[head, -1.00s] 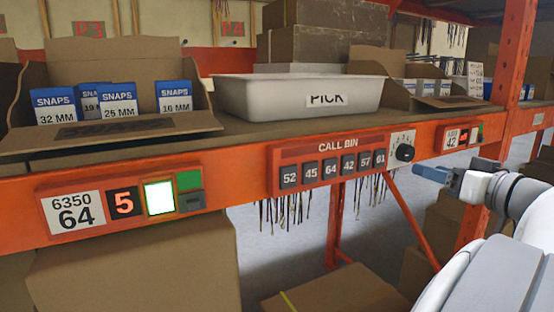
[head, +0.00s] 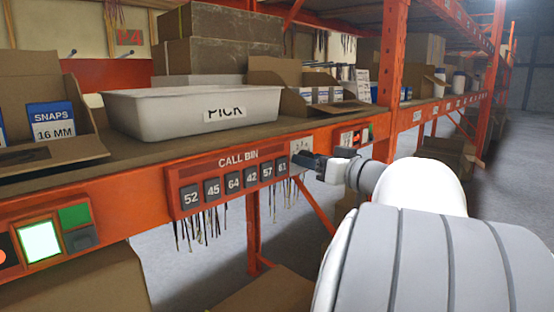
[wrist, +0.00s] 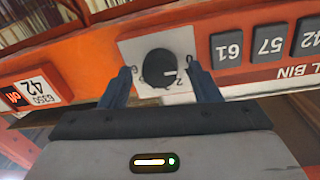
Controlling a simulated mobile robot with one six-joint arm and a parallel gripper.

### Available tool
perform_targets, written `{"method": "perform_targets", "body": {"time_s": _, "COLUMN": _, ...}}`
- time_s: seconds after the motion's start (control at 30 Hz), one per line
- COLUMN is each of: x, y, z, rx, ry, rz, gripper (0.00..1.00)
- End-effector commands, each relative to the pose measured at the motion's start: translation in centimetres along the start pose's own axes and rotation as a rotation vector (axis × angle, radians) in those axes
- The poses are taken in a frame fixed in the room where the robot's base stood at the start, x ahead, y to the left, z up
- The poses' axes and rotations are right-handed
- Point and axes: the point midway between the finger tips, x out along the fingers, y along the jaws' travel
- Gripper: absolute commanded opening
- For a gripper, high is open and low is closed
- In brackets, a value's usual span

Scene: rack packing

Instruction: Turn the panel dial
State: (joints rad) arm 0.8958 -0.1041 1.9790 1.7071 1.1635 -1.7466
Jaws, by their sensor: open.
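The panel dial (wrist: 159,69) is a round black knob with a white pointer mark on a pale plate (wrist: 183,42), seen upside down in the wrist view. In the head view my gripper mostly hides the dial; the top of its plate (head: 301,147) shows at the right end of the CALL BIN panel. My gripper (wrist: 162,78) is open, with one dark finger on each side of the dial. It also shows at the panel in the head view (head: 296,160). I cannot tell whether the fingers touch the knob.
The CALL BIN panel (head: 238,164) has a row of numbered buttons beside the dial. A small label unit (head: 349,137) sits on the orange beam to the right. A white PICK tray (head: 150,112) stands on the shelf above. Dark straps hang below the beam.

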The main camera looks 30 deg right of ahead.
Motion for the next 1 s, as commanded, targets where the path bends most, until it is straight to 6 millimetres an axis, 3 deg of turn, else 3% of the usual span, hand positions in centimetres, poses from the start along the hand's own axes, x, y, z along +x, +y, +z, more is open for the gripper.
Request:
{"method": "perform_targets", "body": {"time_s": 0.07, "x": -0.01, "y": -0.01, "z": 0.01, "rx": 0.0, "ry": 0.0, "rz": 0.0, "gripper": 0.57}}
{"method": "perform_targets", "body": {"time_s": 0.6, "x": 0.0, "y": -0.04, "z": 0.02, "rx": 0.0, "ry": -0.001, "rz": -0.001, "gripper": 0.12}}
{"method": "perform_targets", "body": {"time_s": 1.0, "x": -0.03, "y": 0.04, "z": 0.17, "rx": 0.076, "ry": -0.006, "rz": 0.002, "gripper": 0.12}}
